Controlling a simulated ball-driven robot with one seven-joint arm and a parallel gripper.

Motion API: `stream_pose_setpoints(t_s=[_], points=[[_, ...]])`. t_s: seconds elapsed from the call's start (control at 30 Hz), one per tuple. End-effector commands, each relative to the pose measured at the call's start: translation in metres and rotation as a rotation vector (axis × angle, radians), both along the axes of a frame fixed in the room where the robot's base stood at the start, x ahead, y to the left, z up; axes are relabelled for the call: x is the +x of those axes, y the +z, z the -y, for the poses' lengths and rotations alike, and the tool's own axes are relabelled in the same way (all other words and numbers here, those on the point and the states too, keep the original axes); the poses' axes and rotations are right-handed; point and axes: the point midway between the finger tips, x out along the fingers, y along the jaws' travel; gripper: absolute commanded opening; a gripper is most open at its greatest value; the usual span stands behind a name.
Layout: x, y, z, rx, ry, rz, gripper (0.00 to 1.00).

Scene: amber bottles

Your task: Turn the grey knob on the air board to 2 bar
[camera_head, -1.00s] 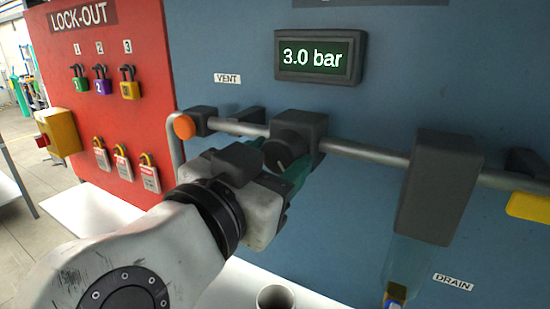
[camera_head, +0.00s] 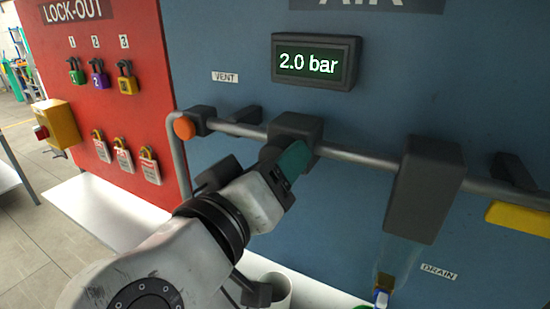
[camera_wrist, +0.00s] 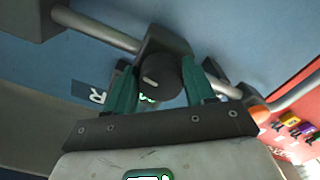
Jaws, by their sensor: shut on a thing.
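The air board (camera_head: 400,60) is a blue panel. Its display (camera_head: 315,62) reads 2.0 bar. Below the display, a dark grey regulator block (camera_head: 298,125) sits on the horizontal pipe. In the wrist view the round dark grey knob (camera_wrist: 160,77), with a pale pointer mark, sits between my green fingers. My gripper (camera_wrist: 160,85) is shut on the knob. In the head view my gripper (camera_head: 282,160) is rolled over in front of the block and hides most of the knob.
An orange vent knob (camera_head: 184,128) is left on the pipe (camera_head: 360,157). A large grey filter body (camera_head: 425,190) and a yellow handle (camera_head: 518,218) are to the right. A white cup (camera_head: 277,288) stands below my wrist. A red lock-out board (camera_head: 105,85) is at left.

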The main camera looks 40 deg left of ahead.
Motion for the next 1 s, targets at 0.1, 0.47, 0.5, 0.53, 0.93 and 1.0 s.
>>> stream_pose_setpoints(t_s=[0.1, 0.47, 0.5, 0.53, 0.93, 1.0], points=[[-0.0001, 0.0000, -0.0001, -0.056, 0.001, 0.013, 0.24], [-0.0002, 0.0000, -0.0001, -0.131, 0.001, 0.032, 0.24], [-0.0003, 0.0000, -0.0001, -0.133, 0.001, 0.032, 0.24], [-0.0003, 0.0000, -0.0001, -0.134, 0.001, 0.032, 0.24], [-0.0004, 0.0000, -0.0003, -0.133, 0.003, 0.032, 0.63], [-0.0003, 0.0001, -0.0001, -0.133, 0.001, 0.032, 0.69]])
